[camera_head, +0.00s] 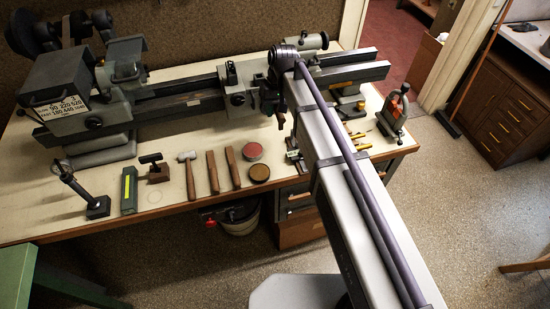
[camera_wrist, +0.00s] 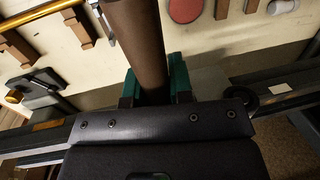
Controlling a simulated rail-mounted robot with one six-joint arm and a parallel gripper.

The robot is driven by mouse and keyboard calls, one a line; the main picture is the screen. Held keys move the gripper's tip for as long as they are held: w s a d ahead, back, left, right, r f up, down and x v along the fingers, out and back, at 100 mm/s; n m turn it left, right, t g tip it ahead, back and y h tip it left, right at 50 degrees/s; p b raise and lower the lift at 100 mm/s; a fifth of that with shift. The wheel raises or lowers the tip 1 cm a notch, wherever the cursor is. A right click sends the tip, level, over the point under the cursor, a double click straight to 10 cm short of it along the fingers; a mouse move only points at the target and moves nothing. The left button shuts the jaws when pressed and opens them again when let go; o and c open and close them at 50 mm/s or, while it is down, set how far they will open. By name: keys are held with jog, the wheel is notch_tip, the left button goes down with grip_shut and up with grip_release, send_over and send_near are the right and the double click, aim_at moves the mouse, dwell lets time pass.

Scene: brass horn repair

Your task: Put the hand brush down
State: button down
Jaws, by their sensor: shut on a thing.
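My gripper (camera_wrist: 153,84) has green finger pads, shut on a thick brown cylindrical handle in the wrist view. I take this to be the hand brush (camera_wrist: 138,42). The handle runs up out of the top of the picture, so no bristles show. In the head view my arm reaches over the workbench (camera_head: 160,210) to the lathe (camera_head: 190,95). Whether the brush touches the bench cannot be told.
Bare bench lies between several of these.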

aim_at(273, 152)
notch_tip(273, 152, down, 18)
jog(key=b, duration=1.5)
jog(key=shift+r, duration=0.3)
jog(key=shift+f, duration=0.15)
jog(key=c, duration=1.5)
grip_release()
jog(key=shift+f, duration=0.1)
jog(key=o, duration=0.5)
